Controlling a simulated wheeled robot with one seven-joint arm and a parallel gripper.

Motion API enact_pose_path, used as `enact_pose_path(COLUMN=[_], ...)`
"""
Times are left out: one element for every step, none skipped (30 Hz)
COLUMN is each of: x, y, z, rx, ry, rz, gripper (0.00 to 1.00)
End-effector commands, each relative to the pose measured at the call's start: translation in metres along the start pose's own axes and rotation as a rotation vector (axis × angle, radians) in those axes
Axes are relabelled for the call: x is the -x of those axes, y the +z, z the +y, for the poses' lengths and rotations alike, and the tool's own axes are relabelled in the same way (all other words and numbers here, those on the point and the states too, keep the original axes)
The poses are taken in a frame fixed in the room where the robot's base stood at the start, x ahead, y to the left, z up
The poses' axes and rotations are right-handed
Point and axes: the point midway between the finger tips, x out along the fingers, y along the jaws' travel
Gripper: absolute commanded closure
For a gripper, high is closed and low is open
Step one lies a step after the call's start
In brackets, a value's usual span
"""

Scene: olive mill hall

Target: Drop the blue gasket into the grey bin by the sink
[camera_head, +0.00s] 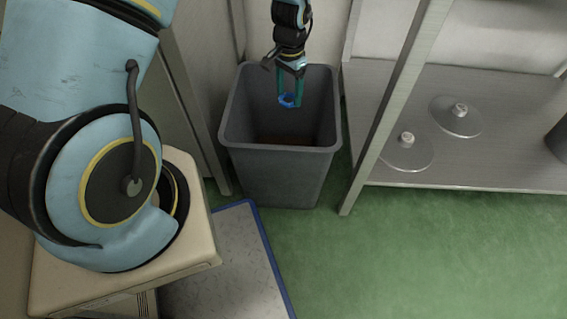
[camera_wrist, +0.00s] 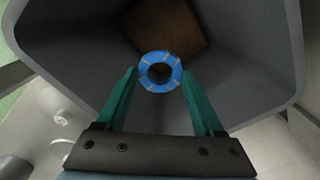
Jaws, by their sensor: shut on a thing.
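The blue gasket (camera_head: 287,101) is a small ring held at the tips of my gripper (camera_head: 290,95). In the wrist view the gasket (camera_wrist: 160,72) shows between the two teal fingers of my gripper (camera_wrist: 160,80), with pale marks on its face. The grey bin (camera_head: 282,178) stands upright on the floor, open at the top. The gripper points down over the bin's opening, and the gasket appears within the rim's outline. In the wrist view the bin's inner wall (camera_wrist: 245,50) surrounds the gasket, and a brown patch (camera_wrist: 163,28) shows at the bottom.
A metal rack with a low shelf (camera_head: 480,165) stands right of the bin and holds lidlike discs (camera_head: 457,116). Its upright (camera_head: 395,100) rises close beside the bin. Green floor (camera_head: 430,250) is clear in front. A blue-edged pale panel (camera_head: 225,260) lies at lower left.

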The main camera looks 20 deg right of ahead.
Motion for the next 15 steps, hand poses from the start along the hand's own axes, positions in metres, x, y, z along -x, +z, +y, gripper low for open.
enact_pose_path(x=[0.0008, 0.0009, 0.0009, 0.0009, 0.0009, 0.0009, 0.0009, 0.0009, 0.0009, 0.0009, 0.0009, 0.0009, 0.0009, 0.0009, 0.0009], y=[-0.0001, -0.0001, -0.0001, -0.0001, -0.0001, -0.0001, -0.0001, -0.0001, -0.0001, -0.0001, -0.0001, -0.0001, -0.0001, -0.0001, 0.0000], z=[0.0000, -0.0001, 0.0000, 0.0000, -0.0001, 0.0000, 0.0000, -0.0001, -0.0001, 0.0000, 0.0000, 0.0000, 0.0000, 0.0000, 0.0000], rx=[0.000, 0.000, 0.000, 0.000, 0.000, 0.000, 0.000, 0.000, 0.000, 0.000, 0.000, 0.000, 0.000, 0.000, 0.000], ry=[0.000, 0.000, 0.000, 0.000, 0.000, 0.000, 0.000, 0.000, 0.000, 0.000, 0.000, 0.000, 0.000, 0.000, 0.000], rz=[0.000, 0.000, 0.000, 0.000, 0.000, 0.000, 0.000, 0.000, 0.000, 0.000, 0.000, 0.000, 0.000, 0.000, 0.000], gripper=[0.82, 0.82, 0.82, 0.28, 0.25, 0.20, 0.17, 0.14, 0.09, 0.06, 0.03, 0.00, 0.00, 0.00, 0.00])
